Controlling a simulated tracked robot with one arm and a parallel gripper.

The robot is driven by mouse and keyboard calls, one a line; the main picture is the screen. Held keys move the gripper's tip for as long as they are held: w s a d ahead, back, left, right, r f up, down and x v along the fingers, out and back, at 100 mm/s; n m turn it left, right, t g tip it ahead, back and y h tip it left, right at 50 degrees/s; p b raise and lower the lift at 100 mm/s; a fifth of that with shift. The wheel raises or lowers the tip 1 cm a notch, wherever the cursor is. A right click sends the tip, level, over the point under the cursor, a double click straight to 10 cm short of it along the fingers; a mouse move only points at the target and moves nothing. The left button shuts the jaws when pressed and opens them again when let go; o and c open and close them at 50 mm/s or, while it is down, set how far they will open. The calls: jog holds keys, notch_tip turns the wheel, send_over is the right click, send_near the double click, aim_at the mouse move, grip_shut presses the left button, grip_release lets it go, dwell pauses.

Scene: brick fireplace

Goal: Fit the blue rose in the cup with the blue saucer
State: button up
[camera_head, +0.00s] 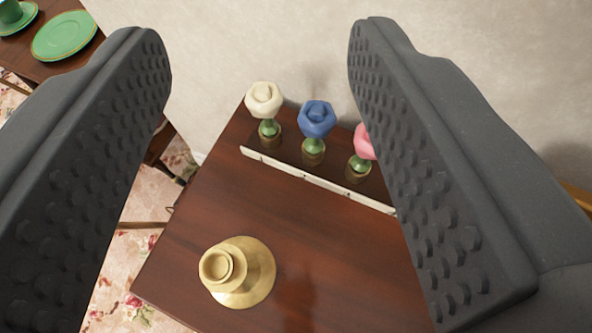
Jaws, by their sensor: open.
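The blue rose (317,120) stands upright on a green stem in a small holder (313,152). It is the middle one of three roses in a row at the back of the wooden table. My gripper (260,50) is open, its two dark fingers spread wide at the left and right. The blue rose shows between the fingers, apart from both. No cup with a blue saucer is in view.
A white rose (264,100) stands left of the blue one. A pink rose (364,143) is partly hidden by the right finger. A gold candlestick-like piece (238,272) stands on the table (200,215). Green plate (64,36) at upper left. A wall is behind.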

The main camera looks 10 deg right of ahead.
jog(key=h+b, duration=0.1)
jog(key=b, duration=0.4)
send_near(317, 130)
jog(key=s+a, duration=0.1)
jog(key=shift+m, duration=0.4)
jog(key=x, duration=0.4)
jog(key=b+x, duration=0.1)
jog(key=x, duration=0.2)
jog(key=shift+w+d+f, duration=0.25)
jog(key=shift+w+d, duration=0.05)
jog(key=shift+r+b+x, duration=0.15)
jog(key=shift+b+x, duration=0.35)
jog(key=shift+x, duration=0.95)
jog(key=shift+r+b+x, duration=0.15)
jog(key=shift+b+x, duration=0.3)
jog(key=shift+x, duration=1)
jog(key=shift+d, duration=0.2)
jog(key=c, duration=0.6)
